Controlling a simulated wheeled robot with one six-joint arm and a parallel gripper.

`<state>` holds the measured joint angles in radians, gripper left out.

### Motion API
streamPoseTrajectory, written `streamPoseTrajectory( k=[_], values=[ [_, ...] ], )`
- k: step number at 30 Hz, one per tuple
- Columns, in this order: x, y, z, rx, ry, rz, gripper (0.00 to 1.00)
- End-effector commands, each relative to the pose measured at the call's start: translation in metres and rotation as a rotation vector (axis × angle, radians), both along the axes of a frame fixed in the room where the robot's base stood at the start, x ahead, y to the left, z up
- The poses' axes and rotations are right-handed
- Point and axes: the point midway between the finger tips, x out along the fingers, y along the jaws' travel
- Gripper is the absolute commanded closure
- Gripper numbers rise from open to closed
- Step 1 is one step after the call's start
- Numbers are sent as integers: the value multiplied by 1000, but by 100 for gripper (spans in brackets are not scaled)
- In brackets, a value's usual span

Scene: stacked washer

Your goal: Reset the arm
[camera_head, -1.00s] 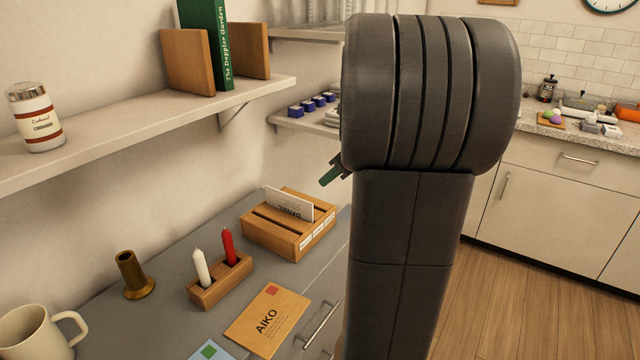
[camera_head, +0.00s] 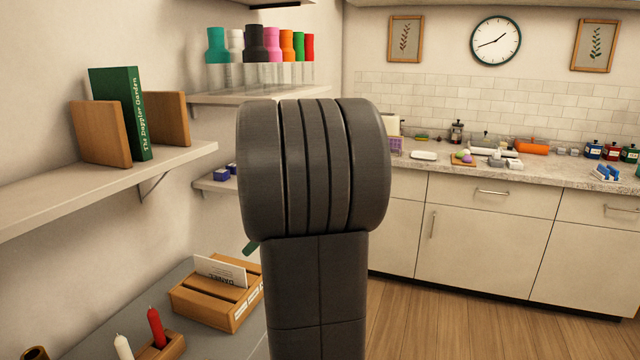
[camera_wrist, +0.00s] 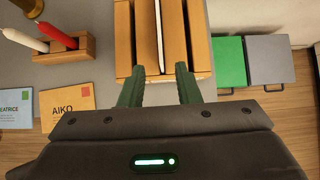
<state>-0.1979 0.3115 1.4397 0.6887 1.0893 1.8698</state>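My arm stands upright in the middle of the head view and hides most of my gripper; only a bit of green finger (camera_head: 251,248) shows at its left. In the wrist view my gripper (camera_wrist: 159,84) has its two green fingers apart with nothing between them. Beyond the fingertips is the wooden letter sorter (camera_wrist: 123,40) with a white card (camera_wrist: 159,30) standing in a slot. In the head view the sorter (camera_head: 190,309) and card (camera_head: 220,271) are on the grey cabinet top, left of my arm.
A candle holder (camera_wrist: 66,54) with a red and a white candle stands beside the sorter. The AIKO envelope (camera_wrist: 66,105) lies near it. A wall shelf (camera_head: 100,188) holds a green book (camera_head: 122,110) between wooden bookends. A cluttered counter (camera_head: 590,172) runs along the back; wooden floor lies clear before it.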

Motion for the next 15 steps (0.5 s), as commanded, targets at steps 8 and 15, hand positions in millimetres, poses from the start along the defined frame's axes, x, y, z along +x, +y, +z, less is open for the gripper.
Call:
streamPoseTrajectory(
  k=[8, 15],
  values=[
    [11, 35, -43, 0, 4, 3, 70],
    [18, 53, -65, 0, 2, 1, 70]
  ],
)
